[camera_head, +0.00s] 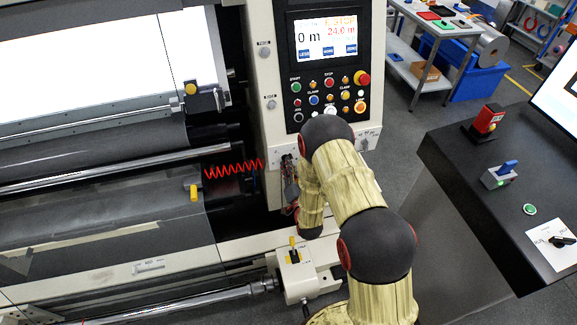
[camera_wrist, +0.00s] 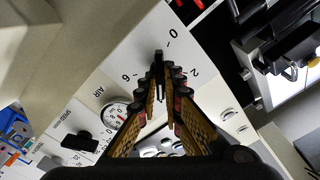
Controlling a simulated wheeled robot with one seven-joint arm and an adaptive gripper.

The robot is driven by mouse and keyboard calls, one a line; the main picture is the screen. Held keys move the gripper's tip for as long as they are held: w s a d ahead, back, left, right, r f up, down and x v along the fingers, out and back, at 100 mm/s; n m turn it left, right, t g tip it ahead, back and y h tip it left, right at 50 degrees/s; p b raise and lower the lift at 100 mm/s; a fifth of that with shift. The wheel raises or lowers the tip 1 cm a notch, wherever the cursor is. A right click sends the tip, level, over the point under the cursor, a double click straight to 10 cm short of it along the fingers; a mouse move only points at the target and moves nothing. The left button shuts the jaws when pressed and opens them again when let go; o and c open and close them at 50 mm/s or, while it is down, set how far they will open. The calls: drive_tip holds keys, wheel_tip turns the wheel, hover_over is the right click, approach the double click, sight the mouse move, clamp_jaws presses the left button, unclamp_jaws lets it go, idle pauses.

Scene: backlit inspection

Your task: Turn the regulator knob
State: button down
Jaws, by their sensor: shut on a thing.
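The regulator knob (camera_wrist: 158,57) is a narrow black piece on the white panel in the wrist view, with printed marks 0, 2 and 6 around it. The fingers of my gripper (camera_wrist: 164,80) are closed on it, one on each side. Most of the knob is hidden between the fingertips. A round gauge (camera_wrist: 113,114) sits beside it near the label AIR. In the head view my gripper (camera_head: 290,190) is at the machine's lower front panel, partly behind my arm, and I cannot make out the knob there.
A second black knob (camera_wrist: 82,141) marked SPEED is at the lower left in the wrist view. In the head view the button panel (camera_head: 328,75) is above my arm. A red coiled hose (camera_head: 233,170) is left of my gripper. A dark table (camera_head: 470,175) stands right.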

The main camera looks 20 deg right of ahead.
drive_tip(key=shift+f+n+b, duration=0.1)
drive_tip(key=shift+n+b, duration=0.2)
drive_tip(key=shift+b, duration=0.15)
drive_tip(key=shift+a+f+n+b, duration=0.1)
drive_tip(key=shift+n+b, duration=5.9)
drive_tip(key=shift+n, duration=1.8)
drive_tip(key=shift+a+f+n+b, duration=0.1)
drive_tip(key=shift+n+b, duration=5.85)
drive_tip(key=shift+n, duration=1.85)
drive_tip(key=c, duration=1.9)
unclamp_jaws()
drive_tip(key=shift+r, duration=0.1)
